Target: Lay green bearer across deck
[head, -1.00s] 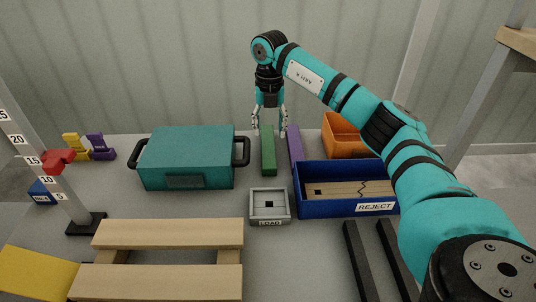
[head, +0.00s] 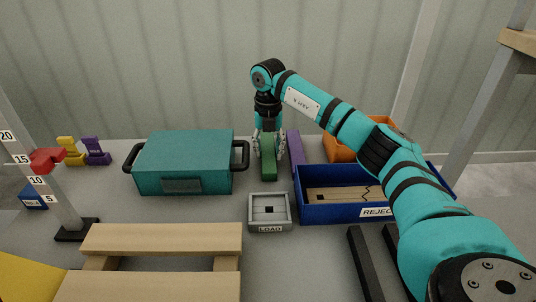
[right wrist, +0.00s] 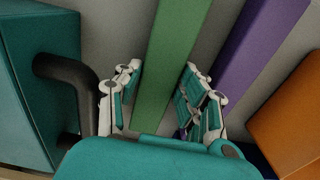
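The green bearer (head: 268,164) is a long bar lying on the table at the back, right of the teal case. It runs away from me and also shows in the right wrist view (right wrist: 172,60). My right gripper (head: 269,150) is down over it, pointing downward, with one finger on each side. In the right wrist view the gripper (right wrist: 158,98) is open, with gaps between its fingers and the bearer. The wooden slatted deck (head: 160,238) lies at the front left, its slats bare. My left gripper is not in view.
The teal case (head: 185,160) with black handles stands close left of the bearer. A purple bar (head: 295,150) lies close on its right. A grey LOAD tray (head: 269,212), blue REJECT bin (head: 335,208), orange bin (head: 343,143) and height post (head: 62,200) stand around. Dark bars (head: 364,262) lie front right.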

